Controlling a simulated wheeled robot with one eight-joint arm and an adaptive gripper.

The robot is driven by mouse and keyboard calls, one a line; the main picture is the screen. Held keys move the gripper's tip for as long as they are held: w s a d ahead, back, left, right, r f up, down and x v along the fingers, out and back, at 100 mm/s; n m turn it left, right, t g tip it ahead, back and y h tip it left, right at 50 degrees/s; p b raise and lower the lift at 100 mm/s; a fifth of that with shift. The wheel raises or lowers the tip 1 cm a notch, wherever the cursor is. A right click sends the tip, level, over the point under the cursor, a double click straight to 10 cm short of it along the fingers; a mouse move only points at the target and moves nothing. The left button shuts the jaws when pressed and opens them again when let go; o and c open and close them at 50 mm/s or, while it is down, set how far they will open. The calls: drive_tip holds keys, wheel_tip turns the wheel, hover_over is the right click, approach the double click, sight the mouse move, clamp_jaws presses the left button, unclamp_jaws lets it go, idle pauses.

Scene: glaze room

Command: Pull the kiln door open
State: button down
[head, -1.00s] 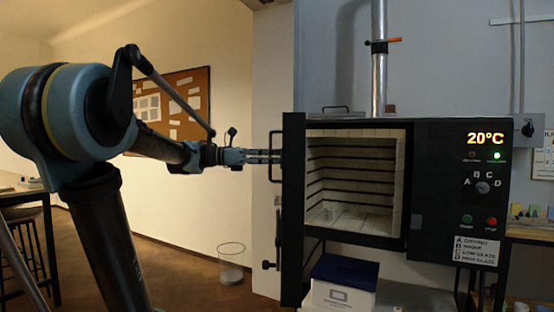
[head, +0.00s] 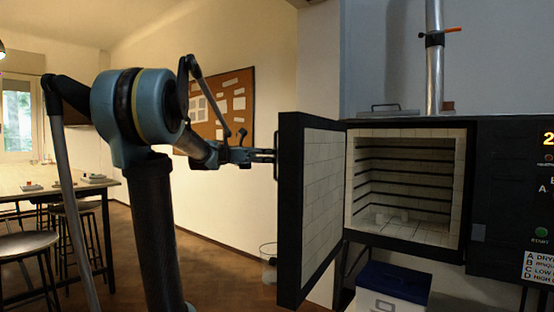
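The kiln door (head: 312,205) stands open, swung out to the left, with its pale brick inner face showing. Its dark handle (head: 276,156) is on the outer side near the free edge. My gripper (head: 268,155) is at that handle, its fingers reaching to it from the left; it is too small in view to tell how tightly they close on it. The kiln (head: 460,185) is open at the front. Its brick chamber (head: 402,185) shows dark ridges along the walls and small pale pieces on the floor.
A white box with a blue lid (head: 392,285) stands under the kiln. A clear bin (head: 268,262) is on the floor behind the door. A table (head: 60,183) and stools (head: 25,243) stand at the left. A flue pipe (head: 434,60) rises above the kiln.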

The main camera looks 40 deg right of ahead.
drive_tip(key=shift+a+f, duration=0.1)
drive_tip(key=shift+a, duration=0.05)
drive_tip(key=c, duration=1.7)
unclamp_jaws()
drive_tip(key=shift+a, duration=0.1)
drive_tip(key=shift+r, duration=0.3)
wheel_tip(320, 180, up, 9)
drive_tip(key=shift+r, duration=0.2)
